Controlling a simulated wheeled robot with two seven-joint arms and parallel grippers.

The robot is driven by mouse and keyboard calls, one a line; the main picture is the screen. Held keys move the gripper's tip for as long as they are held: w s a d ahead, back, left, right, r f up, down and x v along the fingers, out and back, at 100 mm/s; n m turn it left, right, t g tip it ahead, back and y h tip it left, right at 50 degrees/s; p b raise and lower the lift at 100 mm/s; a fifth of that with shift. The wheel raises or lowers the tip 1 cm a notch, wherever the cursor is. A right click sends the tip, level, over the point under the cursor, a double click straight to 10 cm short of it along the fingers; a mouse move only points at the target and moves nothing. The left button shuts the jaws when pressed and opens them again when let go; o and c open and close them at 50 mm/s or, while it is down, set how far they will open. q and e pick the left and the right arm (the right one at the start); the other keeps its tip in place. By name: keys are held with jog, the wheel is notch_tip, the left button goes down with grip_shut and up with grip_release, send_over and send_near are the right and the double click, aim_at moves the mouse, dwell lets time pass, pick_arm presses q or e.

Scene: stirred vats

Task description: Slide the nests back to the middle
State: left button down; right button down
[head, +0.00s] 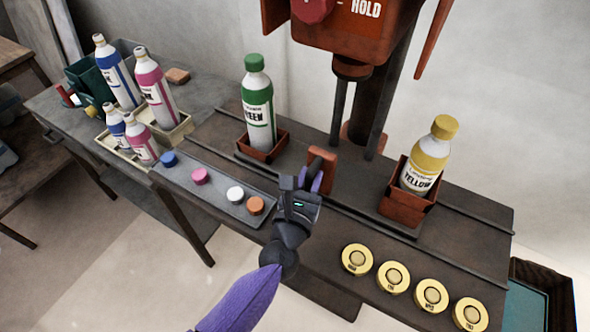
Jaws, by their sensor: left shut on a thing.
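A rust-red nest (262,152) holds an upright bottle with a green cap (259,103) at the left of the dark railed bench. Another rust-red nest (403,213) holds a bottle with a yellow cap (428,158), slightly tilted in the picture, at the right. Between them a rust-red upright piece (325,158) stands at the bench middle, below the machine. My left gripper (310,181) is shut on this piece; its fingers hide part of it, and I cannot tell whether it belongs to a nest. My right gripper is out of view.
The machine (345,32) marked HOLD hangs over the bench middle, with dark posts below. Several round yellow buttons (394,277) line the front right edge. A grey tray (218,197) of coloured caps lies front left. More bottles (155,88) stand on the left table.

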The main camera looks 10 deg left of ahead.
pick_arm(q)
jog(key=shift+s+d+r, duration=0.2)
jog(key=shift+d, duration=0.45)
jog(key=c, duration=0.5)
grip_release()
jog(key=shift+c, duration=0.2)
jog(key=shift+f, duration=0.1)
jog(key=s+a, duration=0.1)
jog(key=s, duration=0.9)
jog(key=shift+a, duration=0.25)
